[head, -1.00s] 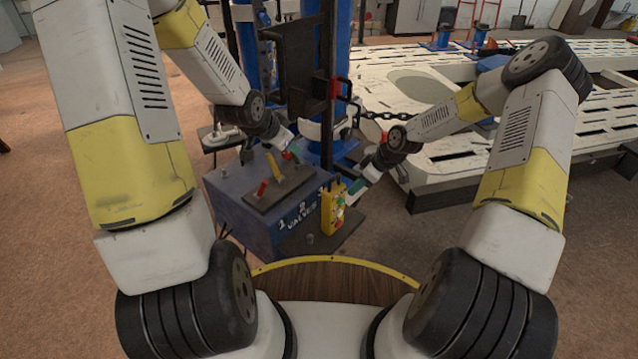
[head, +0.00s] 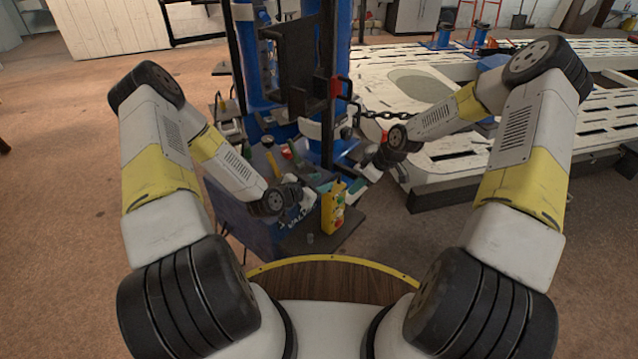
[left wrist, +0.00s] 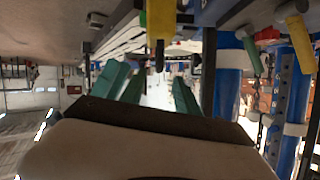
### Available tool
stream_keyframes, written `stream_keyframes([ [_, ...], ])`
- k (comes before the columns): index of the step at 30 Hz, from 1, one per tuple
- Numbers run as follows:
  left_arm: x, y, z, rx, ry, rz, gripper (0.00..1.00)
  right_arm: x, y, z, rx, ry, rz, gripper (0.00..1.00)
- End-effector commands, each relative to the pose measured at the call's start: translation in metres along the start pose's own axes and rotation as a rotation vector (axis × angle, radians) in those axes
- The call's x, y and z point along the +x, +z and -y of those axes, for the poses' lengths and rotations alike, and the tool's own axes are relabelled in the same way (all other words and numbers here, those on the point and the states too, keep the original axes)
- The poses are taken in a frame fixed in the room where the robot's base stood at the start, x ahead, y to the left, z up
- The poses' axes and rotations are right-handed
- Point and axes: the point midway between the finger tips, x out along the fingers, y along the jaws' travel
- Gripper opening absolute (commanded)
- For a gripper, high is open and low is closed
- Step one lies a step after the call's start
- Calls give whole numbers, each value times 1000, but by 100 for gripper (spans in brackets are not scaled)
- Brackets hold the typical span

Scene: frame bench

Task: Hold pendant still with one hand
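The yellow pendant (head: 332,210), with coloured buttons on its face, stands upright at the right edge of the blue valve box in the head view. In the left wrist view a yellow body (left wrist: 161,22), seemingly the pendant, shows at the top, beyond my fingers. My left gripper (head: 318,189) is just left of the pendant, apart from it as far as I can see. Its teal fingers (left wrist: 152,92) are spread with nothing between them. My right gripper (head: 357,188) is close against the pendant's right side. Its fingertips are too small and hidden to tell contact or opening.
The blue valve box (head: 245,222) stands under my left arm, its top partly hidden, with coloured levers (head: 273,163) at its back. A blue post (head: 343,60) and a dark chain (head: 375,114) are behind the pendant. A white slotted ramp (head: 440,160) lies to the right.

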Motion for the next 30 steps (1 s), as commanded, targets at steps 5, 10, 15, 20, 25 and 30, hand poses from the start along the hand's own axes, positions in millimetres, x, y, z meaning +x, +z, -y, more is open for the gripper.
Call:
stream_keyframes([
  [5,28,0,-1,-1,2,-1,38,0,0,0,0,0,0,36],
  [10,52,0,-1,-1,2,-1,38,0,0,0,0,0,0,36],
  [15,66,0,-1,-1,1,1,38,0,0,0,0,0,0,36],
  [20,70,0,-1,-1,1,1,38,0,0,0,0,0,0,36],
  [25,70,0,0,-1,2,1,38,0,0,0,0,0,0,36],
  [30,70,0,0,-1,2,1,5,0,0,0,0,0,0,36],
])
